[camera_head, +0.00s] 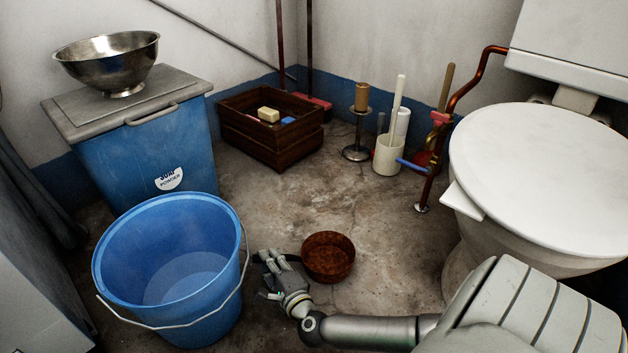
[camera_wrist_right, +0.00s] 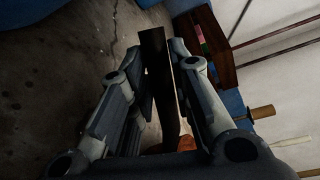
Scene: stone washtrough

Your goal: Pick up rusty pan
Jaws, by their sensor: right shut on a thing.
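The rusty pan (camera_head: 328,257) is a small, round, reddish-brown vessel on or close to the concrete floor, open side up. My right gripper (camera_head: 272,274) is at its left side, low down between the pan and the blue bucket. In the right wrist view, a long dark part of the pan (camera_wrist_right: 155,62) lies between the two fingers of the right gripper (camera_wrist_right: 160,85), which is shut on it. A rusty patch shows lower between the fingers. I cannot tell whether the pan is clear of the floor. My left gripper is out of view.
The blue bucket (camera_head: 215,308) stands close left of the gripper. A blue soap-powder bin (camera_head: 165,140) bears a metal bowl (camera_head: 112,62). A wooden crate (camera_head: 262,145) and brush holder (camera_head: 388,158) stand behind; the toilet (camera_head: 540,170) is right. Floor behind the pan is clear.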

